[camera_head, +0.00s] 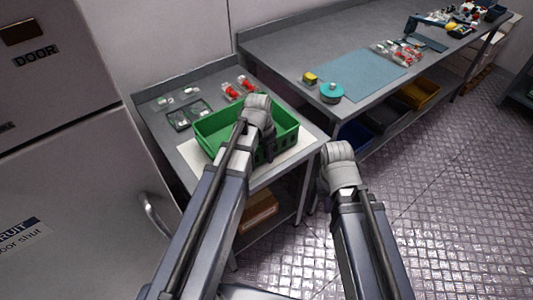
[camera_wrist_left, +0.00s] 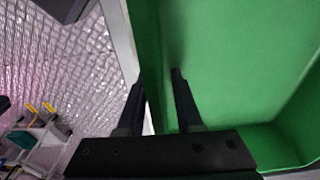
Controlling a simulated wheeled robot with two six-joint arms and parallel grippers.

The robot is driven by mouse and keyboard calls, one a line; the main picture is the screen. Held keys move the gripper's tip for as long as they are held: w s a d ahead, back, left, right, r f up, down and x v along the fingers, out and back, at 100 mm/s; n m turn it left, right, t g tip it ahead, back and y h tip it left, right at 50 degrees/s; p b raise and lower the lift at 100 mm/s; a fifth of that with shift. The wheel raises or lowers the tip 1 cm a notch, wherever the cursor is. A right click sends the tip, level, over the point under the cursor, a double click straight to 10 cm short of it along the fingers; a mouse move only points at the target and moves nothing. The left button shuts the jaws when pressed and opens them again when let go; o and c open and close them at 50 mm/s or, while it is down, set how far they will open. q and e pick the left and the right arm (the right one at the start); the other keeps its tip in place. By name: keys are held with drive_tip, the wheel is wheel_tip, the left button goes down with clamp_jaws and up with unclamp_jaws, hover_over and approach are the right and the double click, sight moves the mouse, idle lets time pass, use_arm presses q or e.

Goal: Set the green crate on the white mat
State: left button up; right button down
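The green crate (camera_head: 214,146) stands on the left table, over the white mat (camera_head: 293,153), whose edges show at its left and near right. Whether the crate rests fully on the mat is hidden. My left gripper (camera_head: 267,150) is at the crate's near wall. In the left wrist view, its two fingers (camera_wrist_left: 160,95) are apart, one on each side of the wall of the green crate (camera_wrist_left: 225,50), with a gap showing between them. My right arm's wrist (camera_head: 340,160) is right of the table; its fingers are hidden.
A longer bench at the right holds a blue mat (camera_head: 360,75), a teal round item (camera_head: 331,92) and more packs. A fridge door (camera_head: 90,200) stands close at the left.

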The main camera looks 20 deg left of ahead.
use_arm(q)
drive_tip(key=shift+r, duration=0.15)
drive_tip(key=r+p, duration=0.8)
drive_tip(key=s+a+r+p, duration=0.1)
drive_tip(key=r+p, duration=0.3)
drive_tip(key=shift+s, duration=0.1)
drive_tip(key=s+d+n+g+y, duration=0.1)
drive_tip(key=s+d+n+y, duration=0.1)
drive_tip(key=s+d, duration=0.9)
drive_tip(key=shift+s+d+n+g, duration=0.25)
drive_tip(key=shift+s+n+g, duration=0.05)
drive_tip(key=shift+s+n, duration=0.7)
